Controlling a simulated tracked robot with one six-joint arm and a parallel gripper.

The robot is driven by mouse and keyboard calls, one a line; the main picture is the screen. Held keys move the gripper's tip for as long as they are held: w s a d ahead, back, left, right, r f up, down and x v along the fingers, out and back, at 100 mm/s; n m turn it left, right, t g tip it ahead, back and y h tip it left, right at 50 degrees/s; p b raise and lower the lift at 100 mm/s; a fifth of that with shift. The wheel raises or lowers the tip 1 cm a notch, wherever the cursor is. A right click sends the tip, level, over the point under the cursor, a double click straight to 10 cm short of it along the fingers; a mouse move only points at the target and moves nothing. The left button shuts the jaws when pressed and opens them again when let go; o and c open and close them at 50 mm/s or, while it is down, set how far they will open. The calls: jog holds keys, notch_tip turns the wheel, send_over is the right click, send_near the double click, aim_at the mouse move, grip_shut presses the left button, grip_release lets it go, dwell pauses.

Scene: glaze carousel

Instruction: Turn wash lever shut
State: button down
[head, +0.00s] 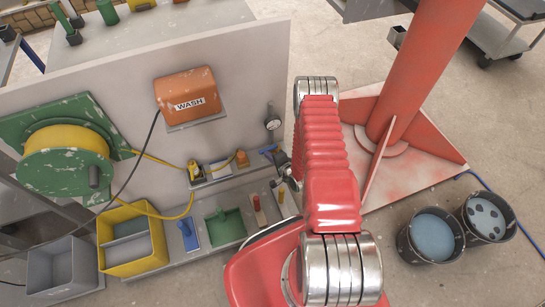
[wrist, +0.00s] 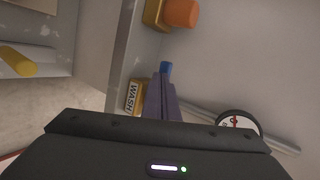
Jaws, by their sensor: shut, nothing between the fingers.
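The blue wash lever (head: 268,149) is on the panel's lower rail, right of an orange knob. In the wrist view only its blue end (wrist: 166,68) shows, just past my fingertips; the rest is hidden behind them. In the head view my gripper (head: 281,160) is by the panel's right end, partly hidden by my arm. The lever's exact angle is unclear.
A round gauge (wrist: 238,122) and pipe are close on the right. The orange knob (wrist: 180,12) on a yellow base is beyond the lever. An orange WASH box (head: 188,92) hangs above. A hose reel (head: 65,160) is left; a red column (head: 415,80) and buckets (head: 432,235) are right.

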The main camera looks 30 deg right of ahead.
jog(key=shift+w+a+r, duration=0.1)
jog(key=shift+w+a, duration=0.35)
jog(key=shift+w, duration=0.05)
dwell(0.4)
jog(key=shift+d, duration=0.15)
jog(key=shift+s+d, duration=0.25)
jog(key=shift+d, duration=0.55)
jog(key=shift+s, duration=0.1)
jog(key=s+a+r, duration=0.1)
jog(key=s+r, duration=0.3)
jog(key=s, duration=0.8)
jog(key=shift+s+a+r, duration=0.15)
jog(key=shift+s+r, duration=0.1)
jog(key=shift+r, duration=0.15)
